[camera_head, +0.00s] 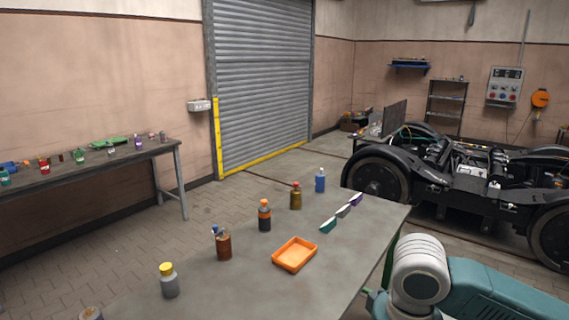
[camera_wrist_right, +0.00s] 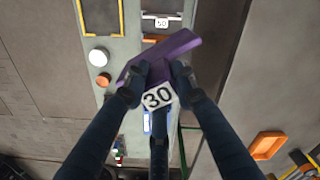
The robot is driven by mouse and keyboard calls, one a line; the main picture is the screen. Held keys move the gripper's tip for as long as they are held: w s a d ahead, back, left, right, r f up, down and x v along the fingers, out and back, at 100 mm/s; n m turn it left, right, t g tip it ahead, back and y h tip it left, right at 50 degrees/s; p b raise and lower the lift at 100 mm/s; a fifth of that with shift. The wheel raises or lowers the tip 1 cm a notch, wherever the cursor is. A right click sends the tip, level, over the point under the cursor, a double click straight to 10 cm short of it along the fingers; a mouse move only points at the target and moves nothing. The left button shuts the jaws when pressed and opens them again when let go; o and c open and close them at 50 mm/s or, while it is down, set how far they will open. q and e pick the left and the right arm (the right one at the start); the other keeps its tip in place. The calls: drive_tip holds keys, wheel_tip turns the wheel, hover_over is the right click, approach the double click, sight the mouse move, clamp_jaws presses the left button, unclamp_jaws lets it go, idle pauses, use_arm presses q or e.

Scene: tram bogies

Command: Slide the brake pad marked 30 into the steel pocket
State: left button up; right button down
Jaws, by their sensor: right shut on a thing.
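The brake pad marked 30 (camera_wrist_right: 178,44) is purple, with a white tag that reads 30, in the right wrist view. My right gripper (camera_wrist_right: 158,82) is shut on it, one dark finger on each side, and the pad is tilted. At the top of that view a white tag reading 50 (camera_wrist_right: 161,23) sits by a pale bar. I cannot clearly pick out the steel pocket in either view. My left gripper is in neither view.
In the head view a grey table (camera_head: 250,285) bears an orange tray (camera_head: 295,254), several bottles, and small green, grey and purple pieces near its far right corner. A dark bogie (camera_head: 465,170) stands beyond. The right wrist view shows an orange tray (camera_wrist_right: 267,145) at lower right.

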use_arm(q)
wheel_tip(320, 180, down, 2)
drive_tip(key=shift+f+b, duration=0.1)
drive_tip(key=shift+b, duration=0.55)
use_arm(e)
drive_tip(key=shift+n, duration=0.6)
drive_tip(key=s, duration=0.2)
drive_tip(key=s+d, duration=0.1)
drive_tip(key=s, duration=0.1)
drive_tip(key=shift+s+f, duration=0.1)
drive_tip(key=shift+s, duration=0.2)
drive_tip(key=shift+w, duration=0.1)
drive_tip(key=w+d+f+m+p, duration=0.2)
drive_tip(key=w+f+m, duration=0.4)
drive_tip(key=w+f, duration=0.7)
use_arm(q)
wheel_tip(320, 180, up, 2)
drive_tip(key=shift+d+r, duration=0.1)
use_arm(e)
drive_tip(key=w+d+f+m, duration=0.1)
drive_tip(key=d+f, duration=0.3)
drive_tip(key=f, duration=0.4)
drive_tip(key=shift+w+f+m, duration=0.2)
drive_tip(key=shift+w+m, duration=0.1)
drive_tip(key=shift+w, duration=0.2)
drive_tip(key=shift+d, duration=0.1)
